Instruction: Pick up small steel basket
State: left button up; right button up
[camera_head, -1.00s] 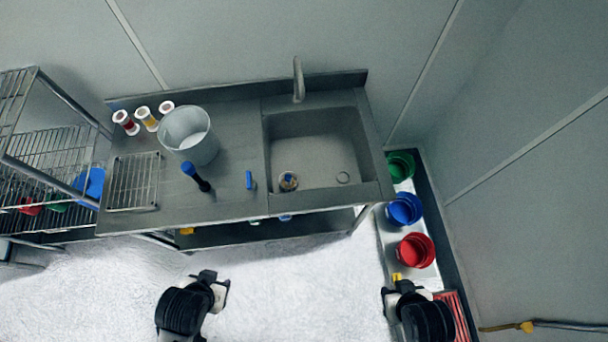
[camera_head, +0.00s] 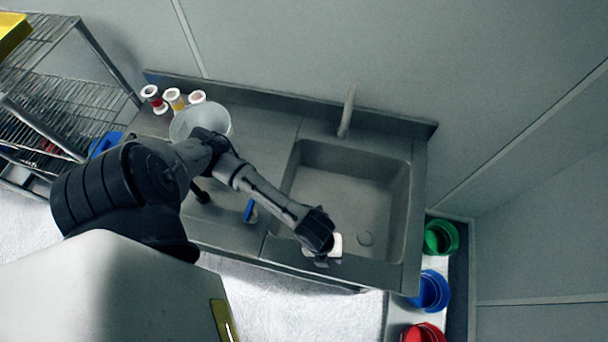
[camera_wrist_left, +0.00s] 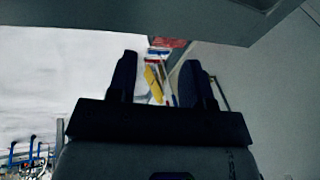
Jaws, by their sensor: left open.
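The small steel basket cannot be made out now; in the earlier head view a small round object lay in the front left of the sink, and my left gripper covers that area now. My left gripper (camera_head: 328,250) is over the front edge of the sink (camera_head: 385,195), at the end of my arm crossing the counter from the left. In the left wrist view its two dark fingers (camera_wrist_left: 160,78) stand apart with nothing held between them. My right gripper is in neither current view.
A white bucket (camera_head: 215,120) and several spools (camera_head: 173,98) stand at the counter's back left. A faucet (camera_head: 347,112) rises behind the sink. Green (camera_head: 440,237), blue (camera_head: 432,290) and red (camera_head: 424,333) buckets line the right. A wire shelf (camera_head: 65,105) stands left.

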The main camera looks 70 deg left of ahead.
pick_arm(q)
jog(key=a+f+m+g+y+b, duration=0.1)
jog(key=a+f+m+y+b, duration=0.15)
jog(key=a+f, duration=0.5)
jog(key=a+f+m+g+y+b, duration=0.1)
jog(key=a+f+m+b, duration=0.3)
jog(key=a, duration=0.7)
jog(key=f, duration=0.2)
jog(key=a+f, duration=0.1)
jog(key=f, duration=0.5)
jog(key=shift+w+a+f, duration=0.2)
jog(key=shift+f+b, duration=0.6)
jog(key=shift+f, duration=2.6)
pick_arm(e)
notch_tip(320, 180, down, 10)
jog(key=shift+s+d+r, duration=0.15)
pick_arm(q)
jog(key=shift+c, duration=0.4)
jog(key=shift+c, duration=0.7)
jog(key=shift+w, duration=0.1)
jog(key=c, duration=0.6)
